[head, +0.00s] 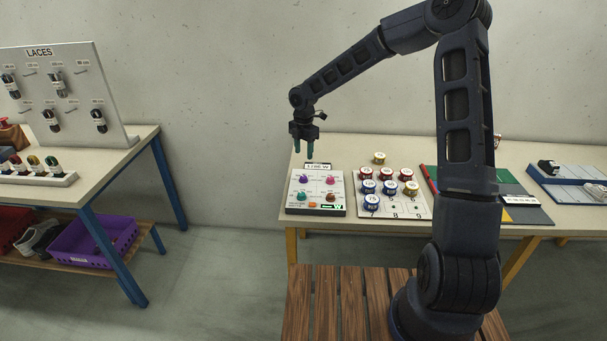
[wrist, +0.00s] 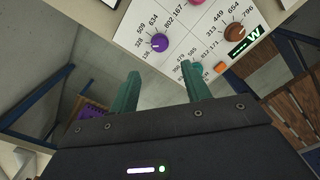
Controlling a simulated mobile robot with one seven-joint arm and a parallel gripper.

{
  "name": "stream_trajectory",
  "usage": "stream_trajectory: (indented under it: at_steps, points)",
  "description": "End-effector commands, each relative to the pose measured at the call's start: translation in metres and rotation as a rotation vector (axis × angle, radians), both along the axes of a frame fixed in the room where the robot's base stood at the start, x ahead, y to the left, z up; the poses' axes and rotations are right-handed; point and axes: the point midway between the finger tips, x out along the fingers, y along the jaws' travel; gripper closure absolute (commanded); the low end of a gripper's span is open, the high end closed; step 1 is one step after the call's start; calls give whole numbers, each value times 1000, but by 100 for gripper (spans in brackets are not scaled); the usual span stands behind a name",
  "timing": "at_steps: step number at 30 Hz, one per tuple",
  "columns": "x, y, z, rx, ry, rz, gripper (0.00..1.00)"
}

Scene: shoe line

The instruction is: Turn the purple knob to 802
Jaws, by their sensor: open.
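The purple knob (head: 304,180) sits at the upper left of a white dial panel (head: 291,205) on the table. My gripper (head: 303,153) hangs over the back left of the panel, fingers down. In the wrist view its two teal fingers (wrist: 159,78) are apart and empty, clear of the purple knob.
Close by are a pink knob (head: 330,180), a teal knob (head: 301,196) and a brown knob (head: 331,197). An orange button (wrist: 220,67) is near the brown knob. Several coloured tins (head: 391,188) stand on a board right of the panel.

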Motion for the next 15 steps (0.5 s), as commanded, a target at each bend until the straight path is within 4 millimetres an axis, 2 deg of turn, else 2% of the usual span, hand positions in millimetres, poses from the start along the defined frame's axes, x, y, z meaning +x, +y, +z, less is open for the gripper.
stream_trajectory:
  at_steps: [5,15]
  points:
    - [0,1,-13,1,3,7,52]
    - [0,1,-68,1,4,5,52]
